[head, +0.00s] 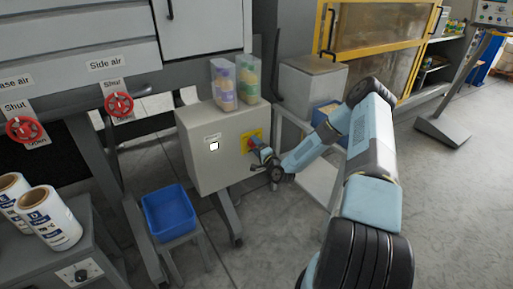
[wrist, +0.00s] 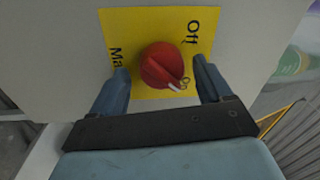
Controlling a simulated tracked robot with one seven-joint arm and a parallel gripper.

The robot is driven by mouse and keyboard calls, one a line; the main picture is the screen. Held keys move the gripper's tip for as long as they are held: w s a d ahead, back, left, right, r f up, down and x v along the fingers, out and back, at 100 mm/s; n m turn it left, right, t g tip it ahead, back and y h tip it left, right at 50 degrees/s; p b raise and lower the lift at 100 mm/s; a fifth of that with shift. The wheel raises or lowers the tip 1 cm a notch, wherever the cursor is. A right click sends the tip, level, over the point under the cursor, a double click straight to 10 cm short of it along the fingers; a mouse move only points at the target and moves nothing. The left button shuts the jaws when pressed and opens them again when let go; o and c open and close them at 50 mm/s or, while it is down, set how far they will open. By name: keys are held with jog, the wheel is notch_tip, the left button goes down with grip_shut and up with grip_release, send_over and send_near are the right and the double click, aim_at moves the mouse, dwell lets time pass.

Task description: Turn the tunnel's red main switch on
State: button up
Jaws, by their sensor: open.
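The red main switch (wrist: 161,66) is a round red knob on a yellow plate (wrist: 120,30) marked "Off" and, partly hidden, "Ma…". A white mark on the knob points toward the lower right in the wrist view. My gripper (wrist: 163,78) is open, with one finger on each side of the knob. I cannot tell whether the fingers touch it. In the head view, my gripper (head: 264,160) is at the yellow plate (head: 246,136) on the front of the grey switch box (head: 205,165), and covers part of the knob.
Two clear containers (head: 223,84) stand on top of the box. A blue bin (head: 168,212) sits on a stand at the lower left. Red valve handles (head: 118,105) are on the machine at left. White rolls (head: 48,218) stand on a cabinet.

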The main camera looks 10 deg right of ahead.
jog(key=v, duration=1.3)
jog(key=shift+s+d, duration=0.15)
jog(key=shift+s, duration=0.25)
jog(key=shift+f, duration=0.1)
